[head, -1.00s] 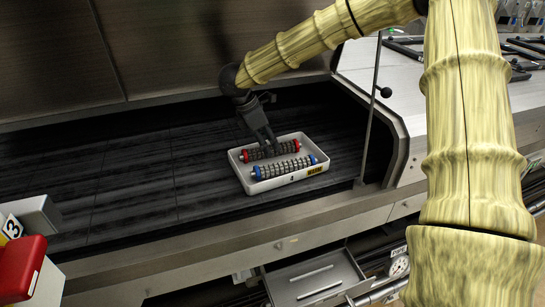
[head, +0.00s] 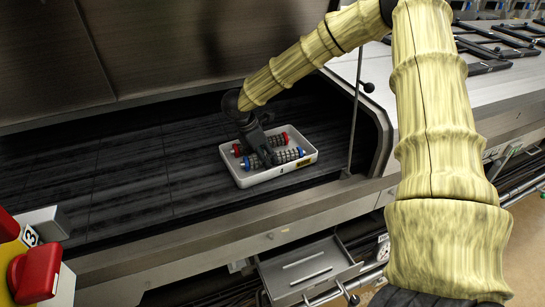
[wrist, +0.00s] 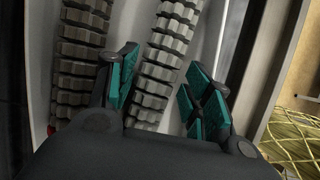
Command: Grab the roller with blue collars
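The roller with blue collars (head: 288,156) lies in the front half of a white tray (head: 262,180). The roller with red collars (head: 275,141) lies behind it in the same tray. My gripper (head: 265,160) is down at the tray and covers the middle of the rollers in the head view. In the wrist view, my open gripper (wrist: 163,95) has its teal-padded fingers on either side of the light grey blue-collared roller (wrist: 165,60). The left finger is between the two rollers; the darker red-collared roller (wrist: 78,60) is outside it. Visible gaps remain beside the light roller.
The tray stands on a dark slatted conveyor (head: 140,185) under a metal hood. A thin vertical rod (head: 355,110) stands right of the tray. An open metal drawer (head: 305,268) is below the front ledge. A red button box (head: 35,272) is at lower left.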

